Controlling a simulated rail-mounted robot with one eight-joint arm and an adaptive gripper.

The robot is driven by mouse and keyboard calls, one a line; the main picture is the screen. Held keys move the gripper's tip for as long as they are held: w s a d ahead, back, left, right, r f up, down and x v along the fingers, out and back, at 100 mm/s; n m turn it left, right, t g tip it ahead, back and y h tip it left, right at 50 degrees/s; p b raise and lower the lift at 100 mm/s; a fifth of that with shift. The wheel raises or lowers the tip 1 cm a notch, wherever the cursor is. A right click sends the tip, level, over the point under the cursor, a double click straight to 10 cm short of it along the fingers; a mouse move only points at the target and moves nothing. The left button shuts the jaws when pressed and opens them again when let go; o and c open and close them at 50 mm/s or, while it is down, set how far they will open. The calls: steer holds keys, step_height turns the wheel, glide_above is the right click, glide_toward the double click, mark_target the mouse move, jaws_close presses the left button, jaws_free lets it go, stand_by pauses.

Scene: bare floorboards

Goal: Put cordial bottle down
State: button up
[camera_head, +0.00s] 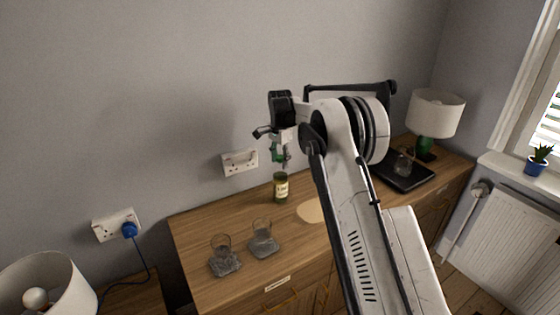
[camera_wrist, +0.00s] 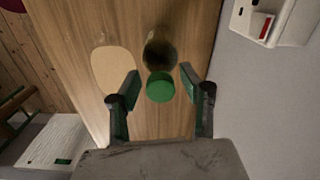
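The cordial bottle (camera_head: 281,188), green with a pale label, stands upright on the wooden sideboard near its back edge. In the wrist view its round green cap (camera_wrist: 160,87) shows between my fingers, with a dark round shape just beyond it. My gripper (camera_head: 281,160) is above the bottle and points down. In the wrist view my gripper (camera_wrist: 159,84) is open, with a gap on each side of the cap. The bottle's lower part is hard to make out from there.
A pale round mat (camera_head: 309,210) lies beside the bottle. Two glasses (camera_head: 222,243) (camera_head: 262,229) stand on grey coasters at the front left. A lamp (camera_head: 435,114) and a black tray (camera_head: 402,178) are at the right. A wall socket (camera_head: 239,163) is behind.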

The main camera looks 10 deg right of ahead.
step_height(320, 180, up, 12)
steer(key=s+r+n+t, duration=0.25)
steer(key=s+r, duration=0.55)
steer(key=s, duration=0.4)
steer(key=s+r+n+t, duration=0.1)
steer(key=s+r+n, duration=0.45)
steer(key=s, duration=0.75)
steer(key=s+f+n+t, duration=0.1)
steer(key=s+f, duration=0.2)
steer(key=s, duration=0.6)
steer(key=s+f+n+t, duration=0.1)
steer(key=s+f+n, duration=0.1)
steer(key=s, duration=0.8)
steer(key=s+f+n+t, duration=0.1)
steer(key=s+f, duration=0.4)
steer(key=s, duration=0.4)
steer(key=shift+s+n+t+b, duration=0.3)
steer(key=shift+s+t+b, duration=0.05)
step_height(320, 180, down, 5)
steer(key=b, duration=0.5)
